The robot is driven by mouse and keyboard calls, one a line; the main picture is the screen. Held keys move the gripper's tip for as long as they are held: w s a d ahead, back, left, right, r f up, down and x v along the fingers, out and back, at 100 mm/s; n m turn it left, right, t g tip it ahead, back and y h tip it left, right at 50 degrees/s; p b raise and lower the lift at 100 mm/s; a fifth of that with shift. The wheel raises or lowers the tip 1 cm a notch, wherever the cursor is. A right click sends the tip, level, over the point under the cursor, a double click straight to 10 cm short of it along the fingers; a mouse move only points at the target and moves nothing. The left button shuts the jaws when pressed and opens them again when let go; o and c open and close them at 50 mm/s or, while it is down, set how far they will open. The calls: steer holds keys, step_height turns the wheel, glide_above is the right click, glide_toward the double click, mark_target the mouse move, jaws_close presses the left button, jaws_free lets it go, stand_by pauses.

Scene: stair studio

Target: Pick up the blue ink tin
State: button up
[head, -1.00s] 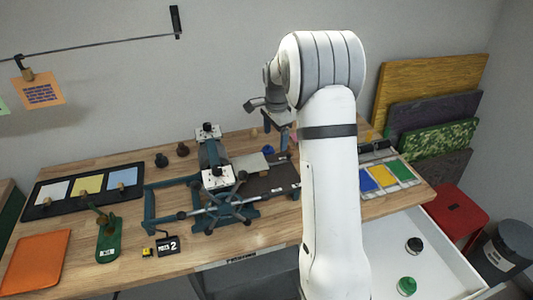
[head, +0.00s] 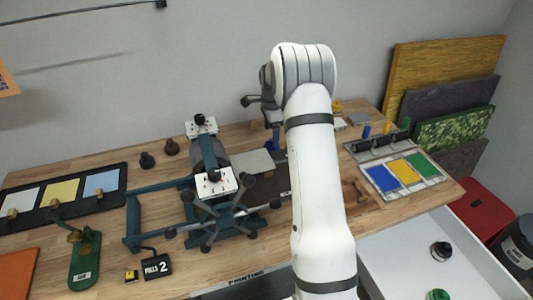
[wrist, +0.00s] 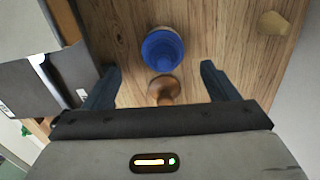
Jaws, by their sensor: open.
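A round blue object, which looks like the blue ink tin (wrist: 162,48), stands on the wooden bench top in the wrist view, just beyond my fingertips. A brown wooden knob-like thing (wrist: 163,90) is right in front of it, between my fingers. My gripper (wrist: 158,76) is open, with a dark finger on either side and nothing held.
A teal press (head: 215,190) stands left of my arm. A colour tray (head: 410,170) with blue, yellow and green patches lies to the right. An open white drawer (head: 400,250) holds a dark tin (head: 441,250) and a green one (head: 438,295). Boards (head: 440,75) lean on the wall.

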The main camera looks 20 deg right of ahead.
mark_target(271, 147)
steer(key=shift+w+f, duration=0.15)
steer(key=shift+f, duration=0.65)
step_height(271, 147, down, 7)
steer(key=shift+d+r+p, duration=0.1)
steer(key=shift+r+p, duration=0.1)
steer(key=shift+p, duration=1.05)
steer(key=shift+c, duration=0.6)
steer(key=c, duration=1.2)
